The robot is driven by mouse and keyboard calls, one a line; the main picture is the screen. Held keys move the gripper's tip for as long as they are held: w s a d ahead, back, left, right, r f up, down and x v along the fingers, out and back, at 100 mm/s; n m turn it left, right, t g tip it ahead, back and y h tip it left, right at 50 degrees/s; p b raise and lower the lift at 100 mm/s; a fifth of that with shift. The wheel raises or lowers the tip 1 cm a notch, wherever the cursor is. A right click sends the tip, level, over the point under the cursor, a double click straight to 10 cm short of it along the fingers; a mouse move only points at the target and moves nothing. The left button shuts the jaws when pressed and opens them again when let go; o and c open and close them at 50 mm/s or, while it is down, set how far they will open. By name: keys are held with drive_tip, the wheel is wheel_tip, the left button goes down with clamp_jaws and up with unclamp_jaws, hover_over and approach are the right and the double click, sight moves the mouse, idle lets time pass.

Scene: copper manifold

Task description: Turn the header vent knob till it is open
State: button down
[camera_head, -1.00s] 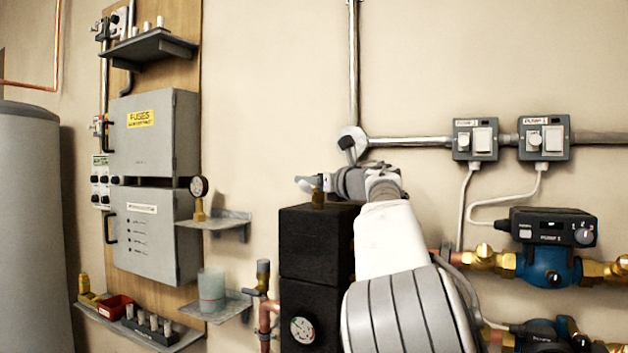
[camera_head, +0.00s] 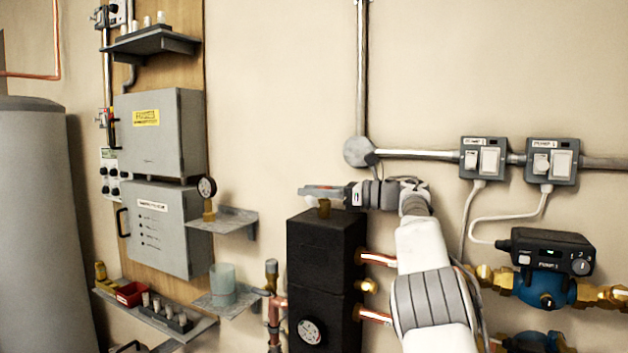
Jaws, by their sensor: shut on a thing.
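The header is a tall black block (camera_head: 312,243) in the lower middle of the head view, with a round dial (camera_head: 311,331) on its front. A small brass vent fitting (camera_head: 324,210) stands upright on its top. My gripper (camera_head: 322,192) reaches in from the right, lying level just above the brass fitting, and is shut at its top. The knob is hidden by the fingers, so its turned position cannot be seen.
Copper pipes (camera_head: 376,258) run from the header's right side behind my arm. Right are a blue pump (camera_head: 545,288) and two switch boxes (camera_head: 483,158). Left, a small shelf (camera_head: 222,221) carries a gauge (camera_head: 207,188).

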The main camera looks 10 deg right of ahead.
idle(0.5)
drive_tip(key=shift+c, duration=2.3)
unclamp_jaws()
drive_tip(key=shift+a, duration=0.1)
drive_tip(key=shift+v, duration=3.75)
drive_tip(key=shift+w, duration=0.1)
